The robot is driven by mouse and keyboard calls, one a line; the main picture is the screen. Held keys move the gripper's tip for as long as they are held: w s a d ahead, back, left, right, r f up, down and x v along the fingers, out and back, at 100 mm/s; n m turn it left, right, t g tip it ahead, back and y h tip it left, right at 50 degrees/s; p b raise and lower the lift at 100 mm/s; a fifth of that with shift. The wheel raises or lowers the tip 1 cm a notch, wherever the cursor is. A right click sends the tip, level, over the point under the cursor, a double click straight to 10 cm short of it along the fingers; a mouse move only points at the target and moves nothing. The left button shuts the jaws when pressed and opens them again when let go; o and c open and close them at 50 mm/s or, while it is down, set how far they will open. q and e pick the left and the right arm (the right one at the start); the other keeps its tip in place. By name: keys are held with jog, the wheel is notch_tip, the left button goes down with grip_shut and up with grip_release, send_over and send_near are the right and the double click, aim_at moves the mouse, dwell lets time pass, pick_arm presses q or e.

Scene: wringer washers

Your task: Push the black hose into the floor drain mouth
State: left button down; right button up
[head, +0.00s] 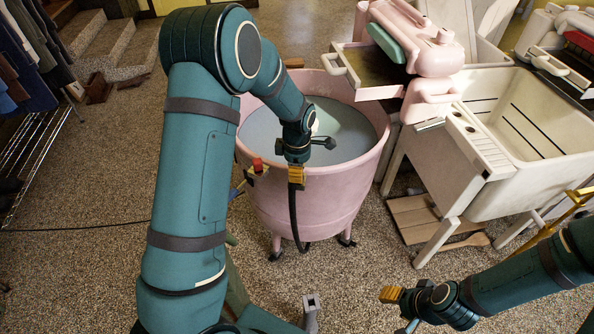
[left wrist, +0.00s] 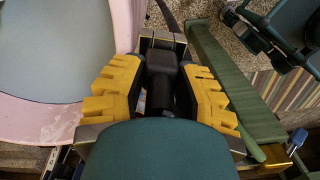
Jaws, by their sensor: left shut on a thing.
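The black hose (head: 293,215) hangs against the front of the pink washer tub (head: 335,205) and curves near the floor at its lower end. My left gripper (head: 296,176) is shut on the upper part of the hose, just in front of the tub rim. In the left wrist view the yellow fingers (left wrist: 160,95) stand on either side of a black hose piece (left wrist: 161,70). A grey upright piece with a dark opening (head: 311,302) stands in front of the tub; I cannot tell whether it is the drain mouth. My right gripper (head: 391,294) is low at the right, away from the hose; its finger gap is unclear.
A pink wringer (head: 425,45) overhangs the tub's right side. A cream sink (head: 530,145) on legs stands at right, with wooden boards (head: 412,215) beneath. A clothes rack (head: 30,150) and steps (head: 110,45) are at left. Speckled floor (head: 90,260) is open at lower left.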

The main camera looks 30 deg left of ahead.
pick_arm(q)
jog(key=shift+r+p, duration=2)
jog(key=shift+r, duration=0.6)
